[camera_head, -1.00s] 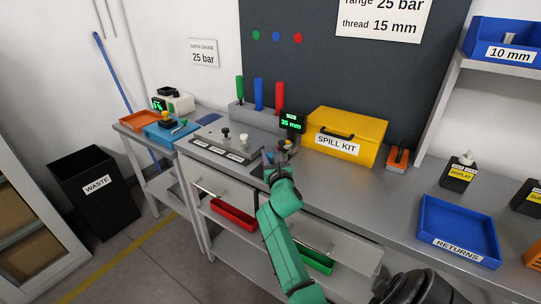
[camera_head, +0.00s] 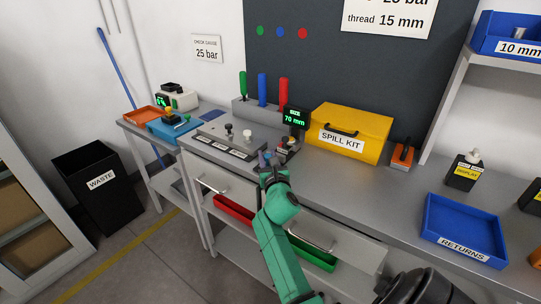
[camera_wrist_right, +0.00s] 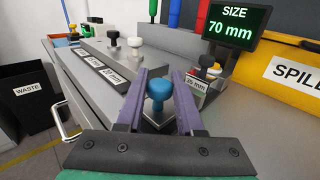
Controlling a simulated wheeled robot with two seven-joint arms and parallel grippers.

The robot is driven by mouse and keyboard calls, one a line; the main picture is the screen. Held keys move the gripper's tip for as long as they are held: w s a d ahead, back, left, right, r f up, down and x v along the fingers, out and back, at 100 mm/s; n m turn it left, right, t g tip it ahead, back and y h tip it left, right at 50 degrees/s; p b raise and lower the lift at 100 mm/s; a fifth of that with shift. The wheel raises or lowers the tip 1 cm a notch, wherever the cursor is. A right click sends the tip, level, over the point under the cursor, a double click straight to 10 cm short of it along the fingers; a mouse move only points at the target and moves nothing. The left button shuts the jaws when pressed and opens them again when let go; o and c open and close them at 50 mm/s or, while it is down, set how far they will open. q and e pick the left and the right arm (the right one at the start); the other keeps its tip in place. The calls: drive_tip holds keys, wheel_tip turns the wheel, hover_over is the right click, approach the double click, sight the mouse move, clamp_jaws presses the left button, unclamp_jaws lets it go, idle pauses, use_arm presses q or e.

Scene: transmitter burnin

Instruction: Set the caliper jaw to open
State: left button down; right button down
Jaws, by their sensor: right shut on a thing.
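The caliper's display (camera_head: 294,118) stands on the bench and reads SIZE 70 mm; the same display (camera_wrist_right: 229,30) is at the upper right of the right wrist view. A blue knob (camera_wrist_right: 160,91) on a dark base stands between the purple fingers of my right gripper (camera_wrist_right: 161,83), which is shut on it. In the head view my right gripper (camera_head: 266,159) is at the bench's front edge, left of and below the display. The jaw itself is hard to make out. My left gripper is not in view.
A grey panel with several knobs (camera_head: 226,137) lies left of the gripper. A yellow spill kit (camera_head: 350,130) stands to the right. Bare bench lies before the blue returns tray (camera_head: 427,222).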

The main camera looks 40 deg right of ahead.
drive_tip(key=shift+a+f, duration=0.1)
drive_tip(key=c, duration=0.7)
unclamp_jaws()
drive_tip(key=shift+o, duration=0.8)
drive_tip(key=shift+a, duration=0.1)
drive_tip(key=shift+s, duration=0.1)
drive_tip(key=shift+s+a, duration=0.1)
drive_tip(key=shift+s, duration=0.05)
drive_tip(key=b+v, duration=0.1)
drive_tip(key=v, duration=1.3)
